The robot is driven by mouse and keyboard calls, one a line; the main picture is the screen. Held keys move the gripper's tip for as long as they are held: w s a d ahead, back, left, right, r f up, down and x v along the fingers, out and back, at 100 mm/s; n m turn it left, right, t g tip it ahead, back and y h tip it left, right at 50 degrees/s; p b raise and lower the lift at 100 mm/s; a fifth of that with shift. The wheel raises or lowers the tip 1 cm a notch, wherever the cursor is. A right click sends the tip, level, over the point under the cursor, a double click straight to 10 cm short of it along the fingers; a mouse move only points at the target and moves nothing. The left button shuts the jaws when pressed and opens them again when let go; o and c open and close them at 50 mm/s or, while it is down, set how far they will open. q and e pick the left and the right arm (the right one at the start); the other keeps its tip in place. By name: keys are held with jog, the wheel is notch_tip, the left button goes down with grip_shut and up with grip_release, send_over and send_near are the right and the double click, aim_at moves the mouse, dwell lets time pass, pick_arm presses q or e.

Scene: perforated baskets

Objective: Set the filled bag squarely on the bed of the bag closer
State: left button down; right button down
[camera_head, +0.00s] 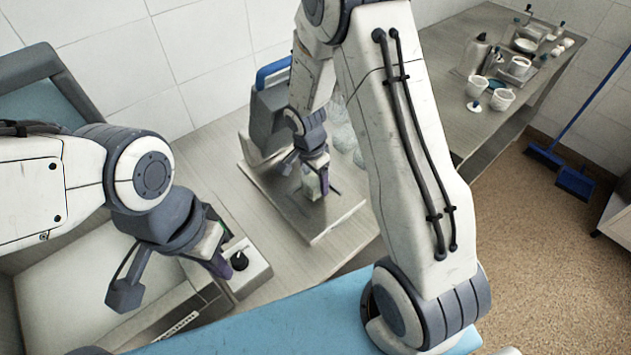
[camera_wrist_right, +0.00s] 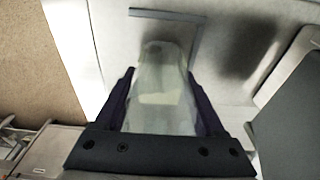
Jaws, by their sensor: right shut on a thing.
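The bag closer (camera_head: 267,122) is a grey machine with a blue handle at the back centre. Its flat pale metal bed (camera_head: 338,213) extends forward and also shows in the right wrist view (camera_wrist_right: 118,42), with a dark L-shaped guide (camera_wrist_right: 196,40). My right gripper (camera_head: 318,186) is over the bed. In the right wrist view it (camera_wrist_right: 161,78) is shut on a translucent, pale filled bag (camera_wrist_right: 163,98). The bag appears to lie inside the guide's corner; whether it touches the bed is unclear. My left gripper (camera_head: 222,265) is at the left; its jaw opening is hidden.
A white box with a black knob (camera_head: 243,262) is beside my left gripper. Clear rounded bags or containers (camera_head: 345,135) stand behind the bed, partly hidden by my right arm. Cups (camera_head: 502,99) and bottles (camera_head: 475,52) stand on the right counter. Bench front right of the bed is bare.

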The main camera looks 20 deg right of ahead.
jog(key=shift+f, duration=1)
jog(key=shift+f, duration=0.2)
grip_release()
jog(key=shift+r, duration=0.1)
